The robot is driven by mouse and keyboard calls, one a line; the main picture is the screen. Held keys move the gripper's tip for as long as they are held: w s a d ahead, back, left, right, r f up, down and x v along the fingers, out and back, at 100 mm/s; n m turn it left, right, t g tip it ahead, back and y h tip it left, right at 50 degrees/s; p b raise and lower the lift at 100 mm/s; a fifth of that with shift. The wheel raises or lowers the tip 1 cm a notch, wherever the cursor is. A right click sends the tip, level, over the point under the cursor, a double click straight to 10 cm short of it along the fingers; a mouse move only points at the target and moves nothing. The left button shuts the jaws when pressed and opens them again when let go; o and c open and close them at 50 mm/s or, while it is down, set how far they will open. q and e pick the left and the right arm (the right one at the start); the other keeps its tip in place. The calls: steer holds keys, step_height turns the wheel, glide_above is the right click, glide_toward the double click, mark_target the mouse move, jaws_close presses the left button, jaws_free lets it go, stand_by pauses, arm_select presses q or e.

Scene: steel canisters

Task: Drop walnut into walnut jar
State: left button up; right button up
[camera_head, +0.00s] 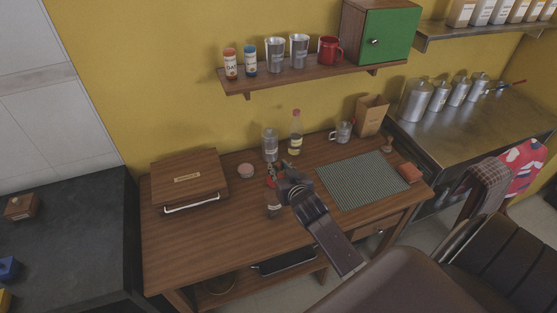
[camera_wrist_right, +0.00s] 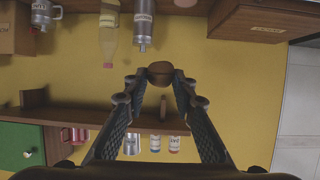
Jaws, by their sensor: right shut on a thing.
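My right gripper (camera_head: 276,178) is over the middle of the wooden desk, its fingers pointing away from me. In the right wrist view its fingertips (camera_wrist_right: 160,86) are closed in on a small round brown thing, seemingly the walnut (camera_wrist_right: 160,72). The walnut cannot be made out in the head view. I cannot read which label says walnut. My left gripper is not in view.
A yellow bottle (camera_head: 295,137) stands close behind the gripper. A pinkish round lid-like thing (camera_head: 246,171) and a wooden box (camera_head: 188,178) are to the left. A wall shelf (camera_head: 310,76) overhangs the back.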

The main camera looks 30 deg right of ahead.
steer(key=shift+a, duration=0.15)
steer(key=shift+c, duration=0.2)
steer(key=shift+f+b, duration=0.55)
steer(key=shift+f, duration=0.1)
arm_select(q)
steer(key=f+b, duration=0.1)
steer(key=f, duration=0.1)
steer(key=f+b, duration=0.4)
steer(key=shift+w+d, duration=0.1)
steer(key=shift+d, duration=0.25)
arm_select(e)
steer(key=f, duration=0.5)
steer(key=shift+d, duration=0.2)
steer(key=o, duration=0.9)
steer(key=shift+c, duration=0.2)
steer(key=v, duration=1.2)
